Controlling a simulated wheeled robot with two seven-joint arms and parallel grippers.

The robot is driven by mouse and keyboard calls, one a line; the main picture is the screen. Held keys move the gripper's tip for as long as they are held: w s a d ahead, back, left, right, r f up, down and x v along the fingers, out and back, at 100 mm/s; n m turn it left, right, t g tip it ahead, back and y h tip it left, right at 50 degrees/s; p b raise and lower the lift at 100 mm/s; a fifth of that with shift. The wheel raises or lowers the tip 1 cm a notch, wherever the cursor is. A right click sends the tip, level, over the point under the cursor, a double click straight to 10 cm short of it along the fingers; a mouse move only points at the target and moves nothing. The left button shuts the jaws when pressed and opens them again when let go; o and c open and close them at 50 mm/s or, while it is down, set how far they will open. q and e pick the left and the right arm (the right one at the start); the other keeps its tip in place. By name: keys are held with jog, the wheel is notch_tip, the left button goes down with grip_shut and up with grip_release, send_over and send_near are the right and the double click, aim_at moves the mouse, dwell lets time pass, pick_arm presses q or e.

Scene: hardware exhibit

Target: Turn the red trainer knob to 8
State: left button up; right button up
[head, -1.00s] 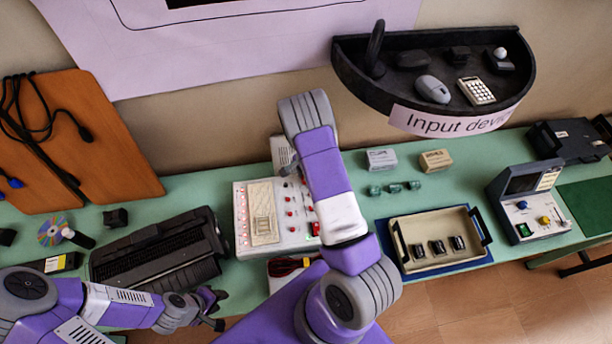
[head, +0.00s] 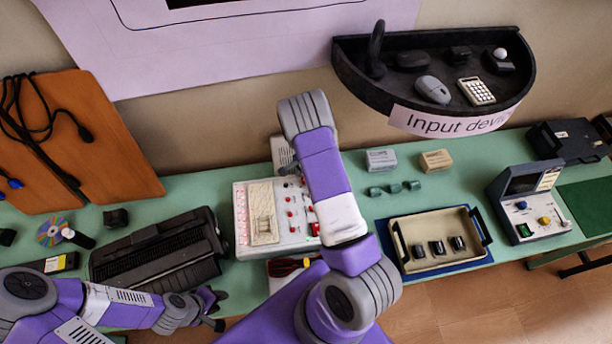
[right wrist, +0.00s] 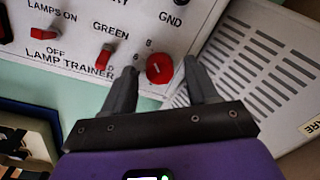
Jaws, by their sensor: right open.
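The lamp trainer (head: 277,247) is a white panel with red lamps and switches on the green table in the head view. Its red knob (right wrist: 160,68) shows in the right wrist view, near the panel edge, with a small pale mark; I cannot read its exact setting. Small numerals stand beside it. My right gripper (right wrist: 163,78) is open, with one finger on each side of the knob; I cannot tell whether they touch it. In the head view my right arm hides the knob. My left gripper (head: 213,309) looks open and empty, by the table's front edge.
A grey vented case (right wrist: 262,62) lies beside the panel. A dark printer-like machine (head: 160,252) stands left of the trainer. A beige tray (head: 398,238) with black parts stands right, with small boxes behind. A black shelf (head: 350,62) hangs above.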

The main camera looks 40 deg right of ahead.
jog(key=r, duration=0.7)
jog(key=shift+s+r, duration=0.2)
jog(key=shift+r, duration=0.1)
jog(key=shift+s+f, duration=0.1)
